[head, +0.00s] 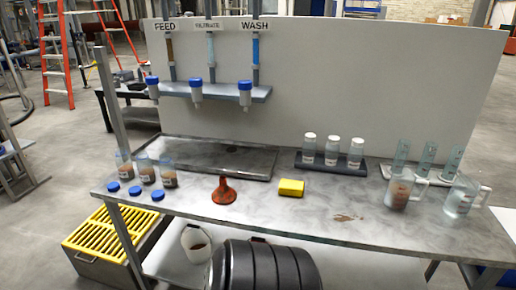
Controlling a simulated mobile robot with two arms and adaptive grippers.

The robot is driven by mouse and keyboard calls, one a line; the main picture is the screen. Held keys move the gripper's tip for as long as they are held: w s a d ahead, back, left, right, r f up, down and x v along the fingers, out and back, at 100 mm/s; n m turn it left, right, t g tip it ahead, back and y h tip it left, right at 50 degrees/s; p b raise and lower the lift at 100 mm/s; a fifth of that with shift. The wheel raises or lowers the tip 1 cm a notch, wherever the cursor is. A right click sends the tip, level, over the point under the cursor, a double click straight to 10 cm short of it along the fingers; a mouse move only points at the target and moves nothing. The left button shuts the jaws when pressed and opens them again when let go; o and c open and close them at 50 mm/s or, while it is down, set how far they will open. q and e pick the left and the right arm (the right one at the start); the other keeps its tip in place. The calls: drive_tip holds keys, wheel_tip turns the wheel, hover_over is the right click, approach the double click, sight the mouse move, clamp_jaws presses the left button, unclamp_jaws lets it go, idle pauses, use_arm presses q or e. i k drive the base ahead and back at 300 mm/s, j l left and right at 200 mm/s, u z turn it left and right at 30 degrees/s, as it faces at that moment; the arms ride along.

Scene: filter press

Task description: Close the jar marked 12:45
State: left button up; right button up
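Three small clear jars with brown contents and white labels stand upright in a row at the left end of the table: the left jar (124,165), the middle jar (146,171) and the right jar (168,174). All three look open on top. The labels are too small to read, so I cannot tell which jar is marked 12:45. Three blue lids lie on the table in front of the jars: the left lid (113,187), the middle lid (135,190) and the right lid (158,195). Neither of my grippers is in view.
A red-brown funnel (223,191) and a yellow sponge (291,187) are right of the jars. A grey tray (262,170) lies behind. White-capped bottles in a rack (306,164), cylinders and two jugs (463,196) stand right. A brown spill (345,217) marks the front.

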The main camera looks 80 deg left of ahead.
sight(166, 166)
drive_tip(key=k+u, duration=0.15)
drive_tip(key=u, duration=0.35)
drive_tip(key=k+j+u, duration=0.15)
drive_tip(key=u, duration=0.3)
drive_tip(key=k+j+u, duration=0.1)
drive_tip(key=j+u, duration=0.15)
drive_tip(key=u, duration=0.25)
drive_tip(key=k+j+u, duration=0.1)
drive_tip(key=u, duration=0.4)
drive_tip(key=k+j+u, duration=0.2)
drive_tip(key=j, duration=0.8)
drive_tip(key=j+u, duration=0.25)
drive_tip(key=j, duration=0.7)
